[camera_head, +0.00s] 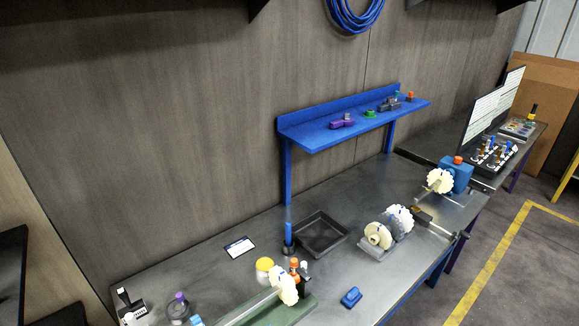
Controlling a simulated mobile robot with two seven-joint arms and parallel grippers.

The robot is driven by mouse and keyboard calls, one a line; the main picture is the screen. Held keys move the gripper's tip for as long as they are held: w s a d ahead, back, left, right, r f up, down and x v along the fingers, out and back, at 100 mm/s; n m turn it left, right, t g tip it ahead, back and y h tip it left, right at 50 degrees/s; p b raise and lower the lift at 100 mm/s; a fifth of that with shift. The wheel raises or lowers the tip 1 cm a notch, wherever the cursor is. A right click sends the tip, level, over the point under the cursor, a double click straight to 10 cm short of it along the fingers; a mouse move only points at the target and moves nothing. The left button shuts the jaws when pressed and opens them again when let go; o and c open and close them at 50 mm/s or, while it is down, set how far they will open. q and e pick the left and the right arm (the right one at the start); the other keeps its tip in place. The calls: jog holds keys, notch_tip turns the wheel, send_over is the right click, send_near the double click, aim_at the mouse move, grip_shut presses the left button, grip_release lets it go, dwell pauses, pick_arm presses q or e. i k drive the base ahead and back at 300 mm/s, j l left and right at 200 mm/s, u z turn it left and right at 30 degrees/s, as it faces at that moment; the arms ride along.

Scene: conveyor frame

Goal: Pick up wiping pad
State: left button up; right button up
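No thing in view is clearly recognisable as the wiping pad. A small blue block-like object (351,297) lies on the grey bench near its front edge, and a rounded yellow and white object (265,266) sits left of it, behind a white toothed wheel. I cannot tell whether either is the pad. Neither of my grippers shows in the head view.
The grey bench (205,262) carries a dark tray (318,236), a white card (240,247), a blue upright cylinder (288,236) and several white toothed wheels (440,181). A blue shelf (345,128) stands above its back edge. Bench surface is clear around the card.

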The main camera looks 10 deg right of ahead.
aim_at(352, 298)
jog(key=z, duration=0.85)
jog(key=k, duration=0.1)
jog(key=i+j+z, duration=0.25)
jog(key=j, duration=0.2)
jog(key=i, duration=0.3)
